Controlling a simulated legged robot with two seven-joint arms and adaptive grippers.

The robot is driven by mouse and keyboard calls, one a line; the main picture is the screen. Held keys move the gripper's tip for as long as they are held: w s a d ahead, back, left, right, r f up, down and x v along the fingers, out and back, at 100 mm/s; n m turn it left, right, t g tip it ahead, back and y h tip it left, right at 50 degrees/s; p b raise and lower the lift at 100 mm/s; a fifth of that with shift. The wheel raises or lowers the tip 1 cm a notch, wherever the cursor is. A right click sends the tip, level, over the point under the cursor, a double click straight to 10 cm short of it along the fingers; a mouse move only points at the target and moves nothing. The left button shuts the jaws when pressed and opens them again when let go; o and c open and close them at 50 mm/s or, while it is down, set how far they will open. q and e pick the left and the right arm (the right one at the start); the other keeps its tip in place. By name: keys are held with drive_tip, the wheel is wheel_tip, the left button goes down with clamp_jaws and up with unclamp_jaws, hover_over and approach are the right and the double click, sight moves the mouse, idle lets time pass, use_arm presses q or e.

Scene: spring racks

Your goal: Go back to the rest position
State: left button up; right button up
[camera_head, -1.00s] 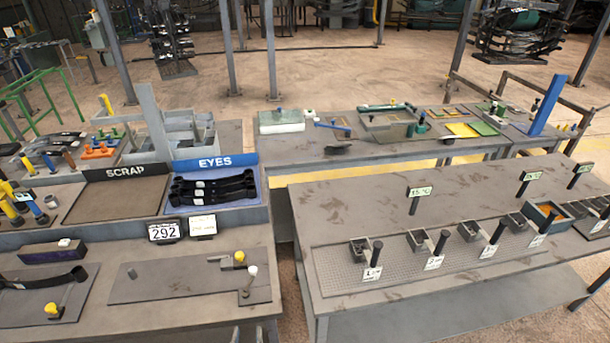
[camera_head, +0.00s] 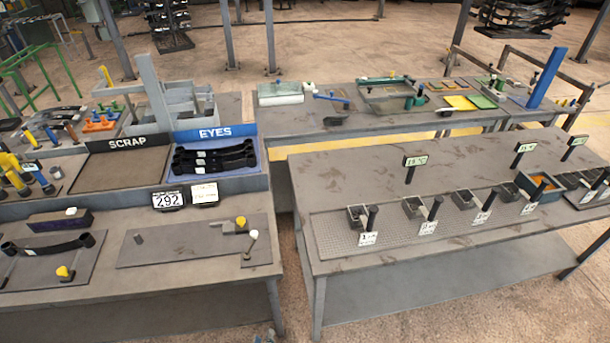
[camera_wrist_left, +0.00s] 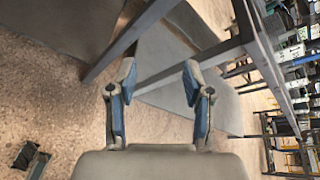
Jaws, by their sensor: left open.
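My left gripper (camera_wrist_left: 158,82) is open in the left wrist view, with its two blue-padded fingers apart and nothing between them. Beyond it are table legs and the brown floor. In the head view only a small tip of the left gripper (camera_head: 268,337) shows at the bottom edge, low beside the left bench's front leg. My right gripper is not in view.
The SCRAP tray (camera_head: 125,175) and the blue EYES tray (camera_head: 255,180), holding several black parts, stand behind. The right bench (camera_head: 340,180) carries small bins and label posts. A gap separates the two benches. A grey metal frame (camera_wrist_left: 180,66) stands close beyond the left gripper.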

use_arm(q)
drive_tip(key=s+a+f+n+g, duration=0.1)
drive_tip(key=s+f+n+g, duration=0.1)
drive_tip(key=s+f+n, duration=0.45)
drive_tip(key=s+f+n+g, duration=0.1)
drive_tip(key=s+f+g, duration=0.15)
drive_tip(key=f, duration=0.65)
drive_tip(key=s+a+f+n+g, duration=0.1)
drive_tip(key=s+f+n+g, duration=0.1)
drive_tip(key=s+f+n, duration=0.4)
drive_tip(key=s+a+f+n+g, duration=0.3)
drive_tip(key=s+a+f+n, duration=0.1)
drive_tip(key=s, duration=0.6)
drive_tip(key=s+a+f+n+g, duration=0.3)
drive_tip(key=s+a+f+n, duration=0.2)
drive_tip(key=s, duration=0.5)
wheel_tip(320, 180, down, 4)
drive_tip(key=shift+s+r+n, duration=0.1)
drive_tip(key=shift+s+n, duration=0.2)
drive_tip(key=shift+n, duration=0.95)
drive_tip(key=shift+g, duration=0.25)
